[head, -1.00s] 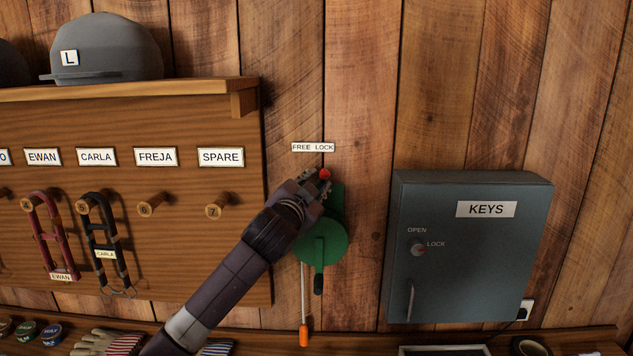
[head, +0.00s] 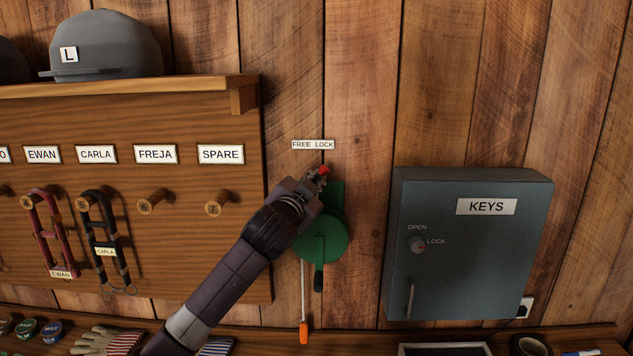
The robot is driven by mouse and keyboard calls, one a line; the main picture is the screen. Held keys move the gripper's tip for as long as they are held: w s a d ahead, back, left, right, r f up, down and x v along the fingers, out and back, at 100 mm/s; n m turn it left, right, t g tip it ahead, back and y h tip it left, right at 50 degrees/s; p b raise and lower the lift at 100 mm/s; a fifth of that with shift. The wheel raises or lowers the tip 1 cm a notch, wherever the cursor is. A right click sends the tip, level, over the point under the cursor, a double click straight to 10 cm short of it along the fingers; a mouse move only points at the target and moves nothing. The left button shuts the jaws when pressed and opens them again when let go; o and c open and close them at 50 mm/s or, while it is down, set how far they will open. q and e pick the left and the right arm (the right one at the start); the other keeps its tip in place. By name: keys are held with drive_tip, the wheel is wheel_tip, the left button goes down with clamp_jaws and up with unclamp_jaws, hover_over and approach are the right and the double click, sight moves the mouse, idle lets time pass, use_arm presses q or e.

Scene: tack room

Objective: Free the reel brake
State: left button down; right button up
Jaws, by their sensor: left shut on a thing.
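The green reel (head: 325,240) is fixed to the plank wall, with a dark crank handle (head: 319,278) hanging down its front. A small red-tipped brake lever (head: 323,170) sits at its top, just below the FREE LOCK label (head: 313,145). My left gripper (head: 318,180) is shut on the red-tipped lever and hides its lower part and some of the reel's left side. A thin cord with an orange end (head: 303,332) hangs below the reel. My right gripper is out of view.
A grey KEYS cabinet (head: 470,260) juts from the wall at the right. A wooden rack (head: 180,240) with pegs and halters is at the left, with a grey helmet (head: 110,45) on its shelf. A cluttered ledge runs below.

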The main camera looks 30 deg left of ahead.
use_arm(q)
drive_tip(key=n, duration=0.1)
drive_tip(key=n+b, duration=0.1)
drive_tip(key=a+n, duration=0.1)
drive_tip(key=shift+s+r+t+y+b, duration=0.2)
drive_tip(key=shift+s+t+y+b, duration=0.1)
drive_tip(key=shift+s+b, duration=0.1)
drive_tip(key=shift+s+a+r+n+t+y+b, duration=0.15)
drive_tip(key=shift+a+n+b, duration=0.15)
drive_tip(key=shift+n, duration=0.6)
drive_tip(key=shift+s+a+r+n+t+y+b, duration=0.1)
drive_tip(key=shift+s+a+n+y+b, duration=0.2)
drive_tip(key=shift+n, duration=0.6)
drive_tip(key=shift+s+a+r+n+t+y+b, duration=0.15)
drive_tip(key=shift+a+n+b, duration=0.15)
drive_tip(key=shift+n, duration=0.6)
drive_tip(key=shift+w, duration=0.1)
drive_tip(key=c, duration=2.1)
unclamp_jaws()
drive_tip(key=shift+a, duration=0.1)
drive_tip(key=v, duration=1.2)
